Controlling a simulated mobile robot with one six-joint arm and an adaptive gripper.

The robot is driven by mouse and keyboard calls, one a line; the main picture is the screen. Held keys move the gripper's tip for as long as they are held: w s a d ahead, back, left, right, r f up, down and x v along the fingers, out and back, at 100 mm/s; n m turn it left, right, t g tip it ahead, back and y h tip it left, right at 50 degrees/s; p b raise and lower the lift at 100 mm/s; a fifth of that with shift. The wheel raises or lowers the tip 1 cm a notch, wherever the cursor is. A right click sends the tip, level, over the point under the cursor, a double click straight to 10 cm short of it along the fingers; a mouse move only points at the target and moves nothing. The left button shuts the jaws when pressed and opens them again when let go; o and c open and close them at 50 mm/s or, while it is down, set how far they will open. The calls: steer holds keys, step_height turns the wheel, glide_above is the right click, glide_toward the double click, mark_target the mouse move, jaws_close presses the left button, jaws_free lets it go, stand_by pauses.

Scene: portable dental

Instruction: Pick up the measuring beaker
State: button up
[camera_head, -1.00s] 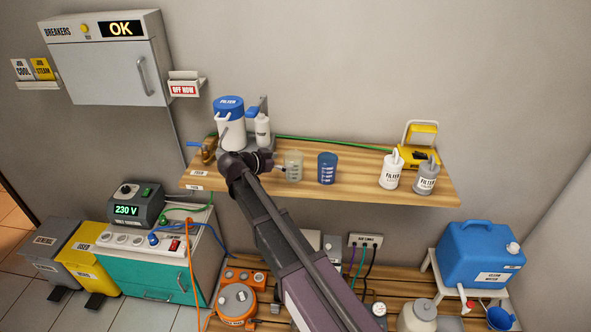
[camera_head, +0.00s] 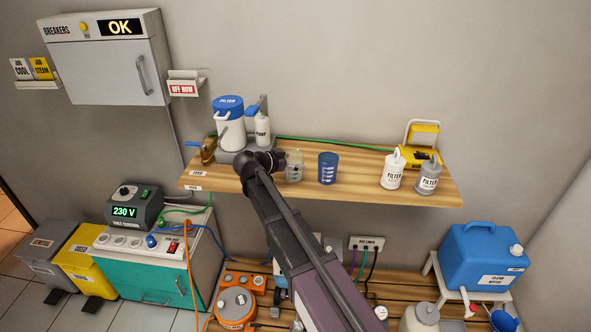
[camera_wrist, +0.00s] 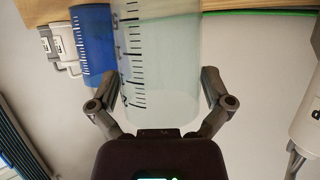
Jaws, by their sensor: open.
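A clear measuring beaker (camera_head: 294,167) with scale marks stands on the wooden wall shelf. A blue cup (camera_head: 327,168), also with scale marks, stands to its right. My gripper (camera_head: 279,161) is at the clear beaker's left side in the head view, where my arm hides the fingers in part. In the wrist view the clear beaker (camera_wrist: 160,60) fills the space between the spread fingers of my gripper (camera_wrist: 157,78). One finger is at each side of it; I cannot tell whether they touch it. The blue cup (camera_wrist: 94,45) is close beside the left finger there.
The wooden shelf (camera_head: 380,192) also holds a white filter jug (camera_head: 229,130) and bottle (camera_head: 262,130) on the left. Two filter bottles (camera_head: 392,172) and a yellow device (camera_head: 417,157) stand on the right. The shelf between blue cup and filter bottles is clear.

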steer(key=c, duration=0.6)
steer(key=shift+c, duration=0.2)
steer(key=shift+r, duration=0.15)
step_height(320, 180, up, 4)
steer(key=p, duration=0.4)
steer(key=shift+f, duration=0.25)
steer(key=s+d+r+p, duration=0.1)
steer(key=s, duration=1.5)
steer(key=shift+d, duration=0.4)
steer(key=shift+r, duration=0.1)
steer(key=shift+d, duration=0.1)
